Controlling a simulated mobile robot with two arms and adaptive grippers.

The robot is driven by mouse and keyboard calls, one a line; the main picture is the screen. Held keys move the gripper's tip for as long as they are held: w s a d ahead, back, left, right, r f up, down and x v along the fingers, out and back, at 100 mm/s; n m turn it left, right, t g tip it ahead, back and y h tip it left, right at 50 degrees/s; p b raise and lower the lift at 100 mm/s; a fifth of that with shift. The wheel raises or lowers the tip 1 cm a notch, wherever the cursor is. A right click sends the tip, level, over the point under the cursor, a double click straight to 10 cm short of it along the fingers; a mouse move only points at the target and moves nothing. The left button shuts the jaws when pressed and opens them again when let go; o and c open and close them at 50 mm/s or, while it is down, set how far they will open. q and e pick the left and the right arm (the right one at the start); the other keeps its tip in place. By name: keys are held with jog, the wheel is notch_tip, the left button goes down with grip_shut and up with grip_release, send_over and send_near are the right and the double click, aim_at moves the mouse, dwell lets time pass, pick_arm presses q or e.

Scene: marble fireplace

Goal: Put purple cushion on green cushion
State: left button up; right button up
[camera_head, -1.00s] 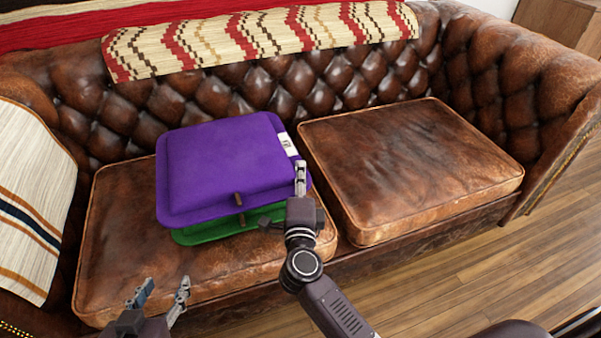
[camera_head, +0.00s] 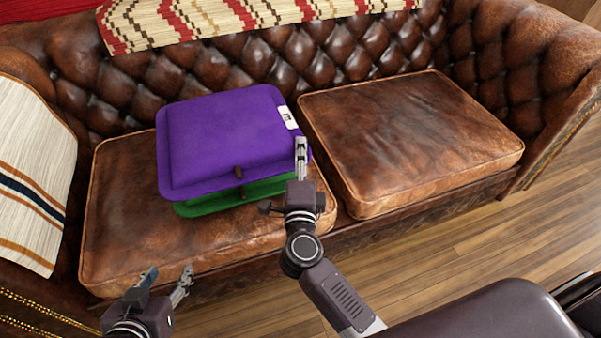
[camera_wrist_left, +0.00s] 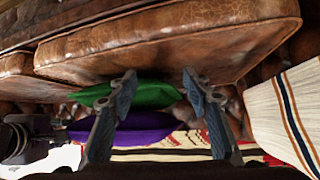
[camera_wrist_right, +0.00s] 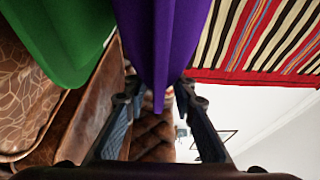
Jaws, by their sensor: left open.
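The purple cushion (camera_head: 225,138), with a white label at its right edge, lies over the green cushion (camera_head: 230,197) on the left sofa seat. Only the front of the green cushion shows in the head view. A gap shows between the cushions near my right gripper in the right wrist view, with the purple cushion (camera_wrist_right: 165,35) beside the green cushion (camera_wrist_right: 62,38). My right gripper (camera_head: 301,150) is at the purple cushion's right front corner, which sits between its fingers. My left gripper (camera_head: 167,281) is open and empty, in front of the seat's front left corner.
The brown leather sofa has a bare right seat cushion (camera_head: 410,140). A striped throw (camera_head: 30,180) covers the left armrest, and a patterned throw (camera_head: 215,22) lies over the backrest. Wooden floor (camera_head: 450,245) shows in front of the sofa.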

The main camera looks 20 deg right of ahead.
jog(key=v, duration=0.8)
jog(key=s+a+r+n+t+y+p, duration=0.1)
jog(key=a+r+n+t+y, duration=0.2)
jog(key=a+r+n+y, duration=0.6)
jog(key=s+a+f+n+g+y, duration=0.4)
jog(key=f+n+g+y, duration=0.1)
jog(key=n, duration=0.5)
pick_arm(q)
jog(key=s+a+f+g, duration=0.2)
jog(key=s+f+g, duration=0.1)
jog(key=s, duration=0.3)
jog(key=shift+s+f+y, duration=0.15)
jog(key=shift+f+y, duration=0.25)
jog(key=shift+f, duration=0.15)
pick_arm(e)
jog(key=s+d+f+n+g+h, duration=0.2)
jog(key=s+d+f+g+h, duration=0.1)
jog(key=s+d+f, duration=0.3)
jog(key=s+d+f+n+g+h, duration=0.3)
jog(key=s+d+f+g+h, duration=0.1)
jog(key=d+f, duration=0.4)
jog(key=s+d+g, duration=0.1)
jog(key=s+d, duration=0.1)
jog(key=shift+d+f+g, duration=0.3)
jog(key=shift+f+g, duration=0.1)
